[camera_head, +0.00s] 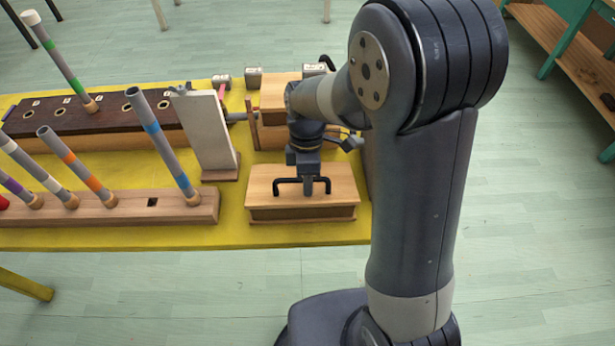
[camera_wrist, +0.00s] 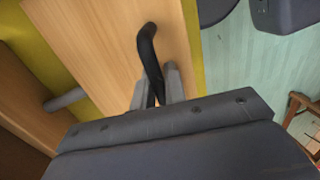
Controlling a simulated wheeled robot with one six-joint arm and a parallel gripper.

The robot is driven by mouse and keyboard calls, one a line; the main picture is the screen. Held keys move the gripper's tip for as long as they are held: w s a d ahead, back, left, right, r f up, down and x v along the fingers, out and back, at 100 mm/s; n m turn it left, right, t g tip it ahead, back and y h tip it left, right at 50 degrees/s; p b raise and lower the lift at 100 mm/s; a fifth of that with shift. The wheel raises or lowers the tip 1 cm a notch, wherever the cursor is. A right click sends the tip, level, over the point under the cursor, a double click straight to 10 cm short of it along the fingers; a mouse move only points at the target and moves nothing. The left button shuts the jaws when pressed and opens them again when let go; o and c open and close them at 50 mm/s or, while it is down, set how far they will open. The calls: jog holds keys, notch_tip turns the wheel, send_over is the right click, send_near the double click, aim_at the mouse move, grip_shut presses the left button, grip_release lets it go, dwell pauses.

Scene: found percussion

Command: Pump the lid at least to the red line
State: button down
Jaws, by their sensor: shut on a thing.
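A light wooden lid (camera_head: 341,188) tops a low wooden box at the front right of the yellow table. A black bar handle (camera_head: 277,186) stands on the lid. My gripper (camera_head: 308,184) points down and is shut on the handle near its middle. In the wrist view my gripper's fingers (camera_wrist: 158,88) close around the black handle (camera_wrist: 148,42), with the wooden lid (camera_wrist: 100,45) below. A pale upright board (camera_head: 206,130) stands to the left of the box; its face is turned away. I see no red line in either view.
A wooden rack (camera_head: 130,208) with several grey tubes in coloured bands stands along the table's front left. A dark wooden block (camera_head: 110,122) with holes lies behind it. Another wooden box (camera_head: 272,95) sits behind my gripper. Bare yellow table (camera_head: 235,232) runs along the front.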

aim_at(308, 198)
jog(key=shift+s+f, duration=0.2)
jog(key=shift+s, duration=0.1)
jog(key=shift+s+f+b, duration=0.5)
jog(key=shift+f+b, duration=0.05)
jog(key=shift+f, duration=0.25)
jog(key=shift+b+x, duration=0.6)
jog(key=shift+x, duration=0.15)
jog(key=shift+s, duration=0.2)
